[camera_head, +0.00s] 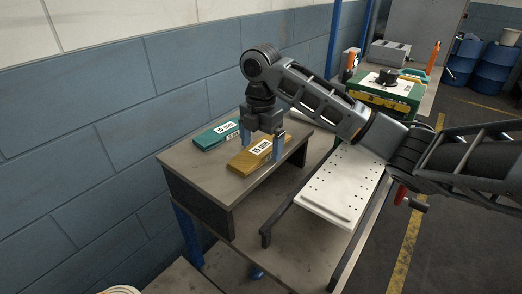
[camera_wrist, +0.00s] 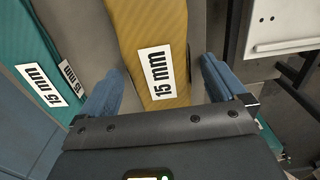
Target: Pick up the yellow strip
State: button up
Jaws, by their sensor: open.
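The yellow strip (camera_head: 250,157) is a flat bar with a white label, lying on a grey raised shelf (camera_head: 191,173) by the wall. In the wrist view the yellow strip (camera_wrist: 151,27) runs away from me with its "15 mm" label towards me. My gripper (camera_head: 262,154) points down over it, with its blue fingers open. In the wrist view my gripper (camera_wrist: 161,85) has one finger on each side of the strip; I cannot tell whether they touch it. A teal strip (camera_head: 216,134) with a similar label lies to the left, apart from the yellow one.
The blue block wall (camera_head: 120,110) stands close on the left. A white perforated plate (camera_head: 340,185) lies to the right of the shelf. A green and yellow machine (camera_head: 385,92) stands behind it. Blue barrels (camera_head: 492,68) stand far right.

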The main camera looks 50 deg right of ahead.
jog(key=shift+c, duration=0.4)
jog(key=c, duration=1.2)
jog(key=shift+o, duration=0.2)
jog(key=shift+r, duration=0.1)
